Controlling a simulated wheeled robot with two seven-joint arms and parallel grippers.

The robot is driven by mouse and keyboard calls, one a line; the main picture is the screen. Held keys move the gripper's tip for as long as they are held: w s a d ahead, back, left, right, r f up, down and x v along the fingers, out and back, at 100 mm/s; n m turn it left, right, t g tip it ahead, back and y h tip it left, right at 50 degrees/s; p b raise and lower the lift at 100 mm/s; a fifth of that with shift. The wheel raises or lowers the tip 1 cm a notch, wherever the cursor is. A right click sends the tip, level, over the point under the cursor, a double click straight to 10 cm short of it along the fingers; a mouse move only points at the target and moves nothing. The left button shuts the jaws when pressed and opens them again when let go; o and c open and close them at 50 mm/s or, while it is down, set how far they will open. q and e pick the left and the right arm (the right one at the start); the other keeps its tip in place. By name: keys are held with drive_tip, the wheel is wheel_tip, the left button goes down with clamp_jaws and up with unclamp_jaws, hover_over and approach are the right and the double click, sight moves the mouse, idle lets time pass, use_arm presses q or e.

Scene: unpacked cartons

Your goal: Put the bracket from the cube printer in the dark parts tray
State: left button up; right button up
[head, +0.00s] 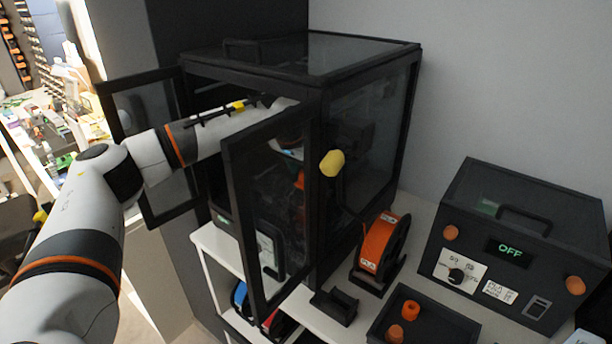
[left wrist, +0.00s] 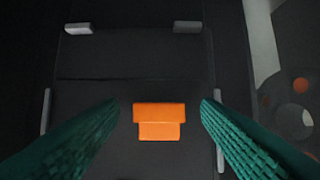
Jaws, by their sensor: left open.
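The cube printer (head: 365,130) is a black-framed enclosure with dark clear panels, and its two front doors stand open. My left arm reaches in between the doors; its gripper is mostly hidden behind the right door in the head view. In the left wrist view the orange bracket (left wrist: 159,113), a stepped block, lies on the dark print bed (left wrist: 90,95). My left gripper (left wrist: 160,103) is open, its green fingers on either side of the bracket with gaps on both sides. The dark parts tray (head: 440,327) sits at the bottom of the head view with orange pieces in it.
The open right door (head: 236,200) and left door (head: 163,215) flank my arm. An orange filament spool (head: 383,243) and a small black holder (head: 335,306) stand between printer and tray. A black control box (head: 520,235) reading OFF stands at the right.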

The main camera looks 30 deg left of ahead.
use_arm(q)
drive_tip(key=shift+s, duration=0.15)
drive_tip(key=c, duration=1.1)
drive_tip(key=shift+r, duration=0.15)
drive_tip(key=shift+r+b, duration=0.25)
drive_tip(key=shift+b, duration=0.1)
drive_tip(key=shift+d+r, duration=0.15)
drive_tip(key=shift+r, duration=0.05)
drive_tip(key=d+b, duration=0.1)
drive_tip(key=d, duration=0.4)
drive_tip(key=shift+s+d+b, duration=0.15)
drive_tip(key=shift+d+b, duration=0.1)
drive_tip(key=shift+b, duration=0.1)
drive_tip(key=shift+s+a+f+b, duration=0.3)
drive_tip(key=shift+s+b, duration=0.45)
drive_tip(key=shift+s, duration=1.9)
drive_tip(key=shift+s+a+f+b, duration=0.2)
drive_tip(key=shift+s+f+b, duration=0.45)
drive_tip(key=shift+s, duration=2.05)
drive_tip(key=shift+s+a+f+b, duration=0.2)
drive_tip(key=shift+s+b, duration=0.7)
drive_tip(key=shift+s, duration=1.75)
